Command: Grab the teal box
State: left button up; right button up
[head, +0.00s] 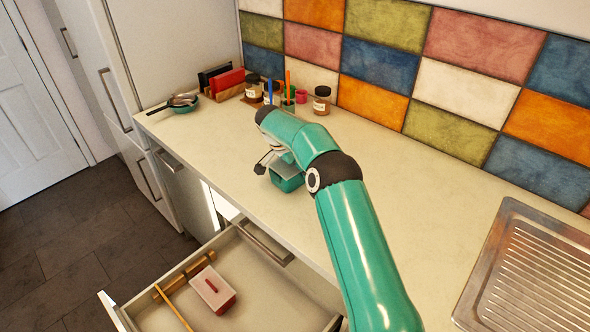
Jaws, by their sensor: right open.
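The teal box (290,184) sits on the pale worktop near its front edge, below the bend of my right arm. Its upper part is partly hidden by my arm and gripper. My right gripper (265,166) is open, pointing down at the box's left side, with one dark fingertip showing at its left. The other finger is hidden, and I cannot tell whether the gripper touches the box. My left gripper is not in view.
Jars (322,100), a wooden rack (229,91) and a teal dish (183,107) stand at the back. A metal sink drainer (535,265) lies right. The worktop's middle is clear.

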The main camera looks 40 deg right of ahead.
jog(key=shift+d+f, duration=0.1)
jog(key=shift+f, duration=0.2)
jog(key=c, duration=0.8)
jog(key=shift+c, duration=0.2)
